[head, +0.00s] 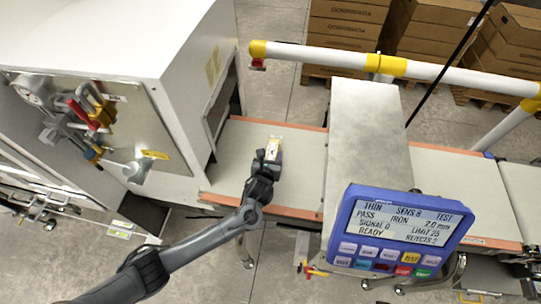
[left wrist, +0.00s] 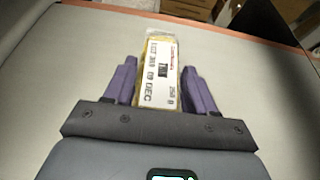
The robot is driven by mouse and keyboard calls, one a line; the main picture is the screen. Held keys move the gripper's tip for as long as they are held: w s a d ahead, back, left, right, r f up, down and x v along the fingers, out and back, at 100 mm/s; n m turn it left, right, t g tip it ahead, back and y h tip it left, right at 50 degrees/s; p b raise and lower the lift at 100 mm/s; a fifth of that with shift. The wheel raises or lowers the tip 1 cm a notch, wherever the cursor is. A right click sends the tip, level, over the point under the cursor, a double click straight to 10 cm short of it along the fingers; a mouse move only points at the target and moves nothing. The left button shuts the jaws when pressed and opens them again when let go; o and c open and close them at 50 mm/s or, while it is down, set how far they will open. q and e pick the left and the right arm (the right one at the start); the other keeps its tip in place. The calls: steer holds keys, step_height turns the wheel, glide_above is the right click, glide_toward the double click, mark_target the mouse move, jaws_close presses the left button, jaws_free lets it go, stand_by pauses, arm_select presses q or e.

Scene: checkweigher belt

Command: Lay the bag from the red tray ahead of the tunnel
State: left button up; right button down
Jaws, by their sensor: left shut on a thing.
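The bag (head: 273,149) is a small clear-and-yellow pack with a white printed label. My left gripper (head: 266,166) is shut on it over the pale belt (head: 302,178). In the left wrist view the bag (left wrist: 159,75) lies between the two purple fingers (left wrist: 158,84), its label facing up. I cannot tell whether it touches the belt or hangs just above it. A grey metal housing (head: 368,130), which looks like the tunnel, spans the belt to the right of the bag. The red tray and my right gripper are not in view.
A white cabinet (head: 130,35) with an opening stands at the belt's left end. A blue display panel (head: 398,232) stands in front of the housing. A white-and-yellow rail (head: 320,54) runs behind. The belt between cabinet and housing is otherwise clear.

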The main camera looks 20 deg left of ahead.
arm_select(q)
steer(key=o, duration=1.2)
steer(key=shift+o, duration=0.2)
